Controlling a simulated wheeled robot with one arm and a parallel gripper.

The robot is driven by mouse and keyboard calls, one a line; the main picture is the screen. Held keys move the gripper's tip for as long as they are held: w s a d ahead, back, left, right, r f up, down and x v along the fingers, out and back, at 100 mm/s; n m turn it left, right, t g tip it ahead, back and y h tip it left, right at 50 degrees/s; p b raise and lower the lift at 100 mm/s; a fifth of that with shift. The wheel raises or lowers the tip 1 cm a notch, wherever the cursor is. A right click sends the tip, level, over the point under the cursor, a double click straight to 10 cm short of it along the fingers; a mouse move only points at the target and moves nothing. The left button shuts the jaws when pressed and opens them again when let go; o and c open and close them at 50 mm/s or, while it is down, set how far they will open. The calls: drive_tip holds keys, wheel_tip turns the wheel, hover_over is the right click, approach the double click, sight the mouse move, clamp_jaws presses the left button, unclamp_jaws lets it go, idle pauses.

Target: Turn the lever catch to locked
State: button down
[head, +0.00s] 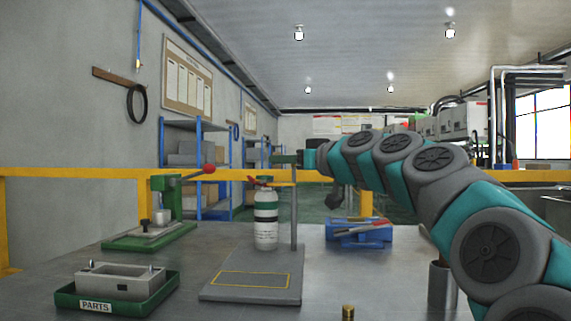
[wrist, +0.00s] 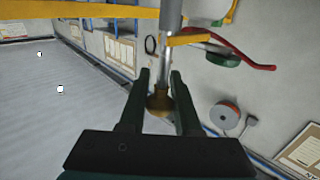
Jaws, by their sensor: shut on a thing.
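My gripper (head: 287,159) is at the top of a thin metal post (head: 294,215) on a grey base plate (head: 235,289). In the wrist view my gripper's fingers (wrist: 161,76) stand either side of the post's brass-coloured end (wrist: 160,101) and are shut on it. A white and green bottle (head: 266,232) stands upright on the plate beside the post, with a small red part at its top. The wrist view shows a curved red lever (wrist: 250,58) to the right, apart from the fingers. I cannot tell which part is the lever catch, or its setting.
A green bench device with a red knob (head: 208,168) stands at the left. A green PARTS tray (head: 68,300) holds a grey block. A small brass piece (head: 348,312) stands at the front.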

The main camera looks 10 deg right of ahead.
drive_tip(key=shift+r, duration=0.1)
drive_tip(key=c, duration=0.6)
unclamp_jaws()
drive_tip(key=shift+s, duration=0.15)
drive_tip(key=v, duration=0.7)
drive_tip(key=shift+s, duration=0.25)
drive_tip(key=shift+d, duration=0.15)
